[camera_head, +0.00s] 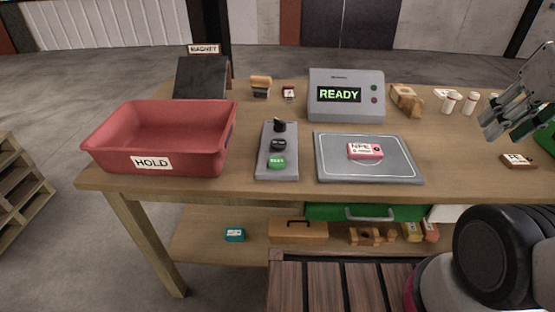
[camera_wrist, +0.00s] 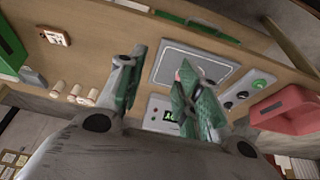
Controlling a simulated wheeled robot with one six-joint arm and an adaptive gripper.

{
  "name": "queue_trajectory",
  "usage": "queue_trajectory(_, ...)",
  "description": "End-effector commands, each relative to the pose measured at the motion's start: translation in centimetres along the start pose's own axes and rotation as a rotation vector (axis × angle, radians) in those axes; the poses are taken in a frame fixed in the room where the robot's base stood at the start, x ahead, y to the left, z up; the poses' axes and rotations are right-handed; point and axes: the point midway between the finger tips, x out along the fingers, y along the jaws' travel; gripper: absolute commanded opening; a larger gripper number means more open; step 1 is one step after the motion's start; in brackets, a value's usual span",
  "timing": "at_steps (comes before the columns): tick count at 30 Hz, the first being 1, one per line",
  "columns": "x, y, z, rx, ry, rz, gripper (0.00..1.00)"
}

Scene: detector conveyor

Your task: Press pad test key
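A grey key box (camera_head: 277,150) stands on the table left of the pad. It carries a green key (camera_head: 277,162) at the front, a black key (camera_head: 278,145) behind it and a black knob (camera_head: 279,126) at the back. Their labels are too small to read. The flat grey pad (camera_head: 330,172) bears a small red-and-white labelled block (camera_head: 365,151). The detector unit (camera_head: 346,95) behind it shows "READY". My gripper (camera_head: 512,108) is raised at the right, away from the keys. In the wrist view my gripper (camera_wrist: 161,60) is open and empty, with the green key (camera_wrist: 260,84) to its right.
A red HOLD bin (camera_head: 160,140) stands at the table's left. A dark sloped plate (camera_head: 200,78) by the MAGNET sign is behind it. White bottles (camera_head: 450,102), a wooden block (camera_head: 406,100) and a labelled brown piece (camera_head: 518,160) lie at the right. Bare table surrounds the pad.

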Motion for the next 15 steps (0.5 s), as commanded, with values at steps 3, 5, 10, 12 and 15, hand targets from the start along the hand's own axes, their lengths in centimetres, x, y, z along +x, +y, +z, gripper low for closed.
queue_trajectory(3,0.0,0.0,0.0,0.0,0.0,0.0,0.06)
queue_trajectory(5,0.0,0.0,0.0,0.0,0.0,0.0,0.0)
queue_trajectory(10,0.0,0.0,0.0,0.0,0.0,0.0,0.0)
queue_trajectory(12,0.0,0.0,0.0,0.0,0.0,0.0,0.0)
queue_trajectory(15,0.0,0.0,0.0,0.0,0.0,0.0,0.0)
